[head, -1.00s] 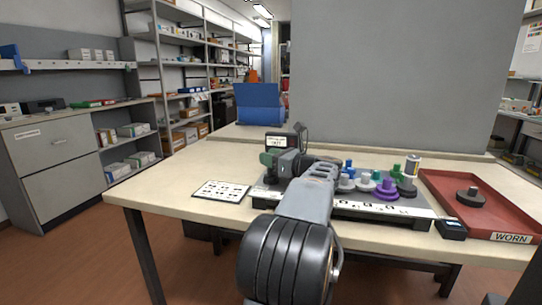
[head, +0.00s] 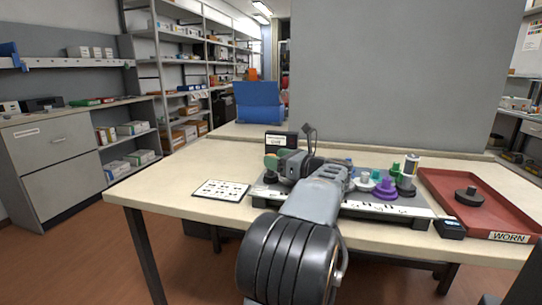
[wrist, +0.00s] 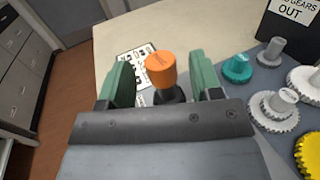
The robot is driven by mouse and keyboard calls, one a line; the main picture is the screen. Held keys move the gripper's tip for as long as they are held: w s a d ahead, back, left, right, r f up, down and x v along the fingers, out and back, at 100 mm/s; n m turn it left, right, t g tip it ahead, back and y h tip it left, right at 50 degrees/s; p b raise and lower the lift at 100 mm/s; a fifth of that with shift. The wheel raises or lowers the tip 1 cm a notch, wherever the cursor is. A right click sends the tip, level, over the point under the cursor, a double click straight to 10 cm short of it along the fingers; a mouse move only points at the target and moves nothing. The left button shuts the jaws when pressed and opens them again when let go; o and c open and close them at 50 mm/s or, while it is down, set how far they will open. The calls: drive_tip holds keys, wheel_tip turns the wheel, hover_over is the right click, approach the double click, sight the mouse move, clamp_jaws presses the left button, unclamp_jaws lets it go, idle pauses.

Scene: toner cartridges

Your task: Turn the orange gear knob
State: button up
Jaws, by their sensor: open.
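The orange gear knob (wrist: 161,70) stands upright on a dark gear base in the wrist view. It sits between the two green fingers of my gripper (wrist: 160,84), with the fingers apart on either side. No clear contact with the knob shows. In the head view my gripper (head: 271,164) is over the left end of the gear board (head: 262,193). My own arm hides the knob there.
Purple (head: 384,188) and green (head: 396,172) gears stand on the right of the board. A teal gear (wrist: 237,69) and a yellow gear (wrist: 310,155) lie right of my gripper. A red tray (head: 448,192) holds a dark gear. A printed card (head: 221,189) lies left.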

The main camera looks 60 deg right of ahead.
drive_tip(key=s+p, duration=0.1)
drive_tip(key=s, duration=0.6)
drive_tip(key=s+p, duration=0.1)
drive_tip(key=s, duration=0.3)
drive_tip(key=shift+a+p, duration=0.3)
drive_tip(key=shift+a, duration=0.1)
